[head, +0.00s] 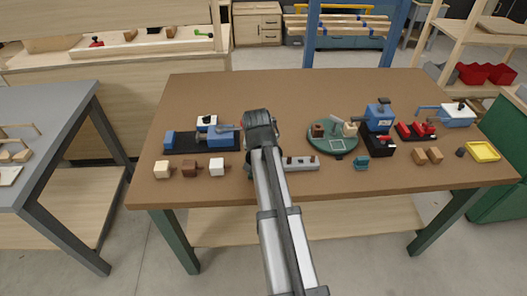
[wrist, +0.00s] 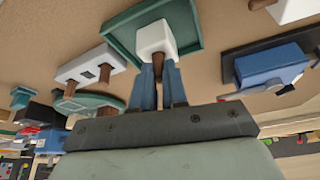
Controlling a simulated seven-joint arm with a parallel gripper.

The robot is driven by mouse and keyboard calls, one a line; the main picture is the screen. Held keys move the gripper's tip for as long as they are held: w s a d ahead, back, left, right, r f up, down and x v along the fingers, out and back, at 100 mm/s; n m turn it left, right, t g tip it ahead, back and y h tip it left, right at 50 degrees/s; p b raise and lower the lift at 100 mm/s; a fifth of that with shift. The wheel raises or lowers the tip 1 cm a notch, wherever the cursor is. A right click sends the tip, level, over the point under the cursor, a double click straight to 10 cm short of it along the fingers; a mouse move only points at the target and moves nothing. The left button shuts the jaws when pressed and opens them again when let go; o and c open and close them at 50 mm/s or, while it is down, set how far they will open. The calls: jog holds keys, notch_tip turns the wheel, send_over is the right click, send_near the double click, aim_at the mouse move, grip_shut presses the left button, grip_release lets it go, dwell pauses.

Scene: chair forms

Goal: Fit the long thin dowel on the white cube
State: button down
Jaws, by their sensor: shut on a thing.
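My gripper (wrist: 158,70) is shut on a thin brown dowel (wrist: 158,57), with blue fingers on either side of it. The dowel's far end meets a white cube (wrist: 154,36). I cannot tell how far the dowel goes into it. This cube is at a square green tray (wrist: 188,18) on the table. In the head view my gripper (head: 260,122) is over the middle of the table and hides the dowel, that cube and most of the tray. Another white cube (head: 217,167) with a brown stub stands left of my arm.
A grey holed bar (head: 302,163) lies just right of my arm. A blue vise (head: 221,137) stands at the left, a round green plate (head: 338,145) and a blue machine (head: 379,116) at the right. Tan and brown blocks (head: 190,168) line the left front.

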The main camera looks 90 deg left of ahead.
jog(key=shift+f, duration=0.3)
jog(key=c, duration=1.1)
grip_release()
jog(key=shift+o, duration=0.2)
jog(key=o, duration=0.5)
jog(key=shift+o, duration=0.2)
jog(key=shift+r, duration=0.1)
jog(key=shift+r, duration=3.4)
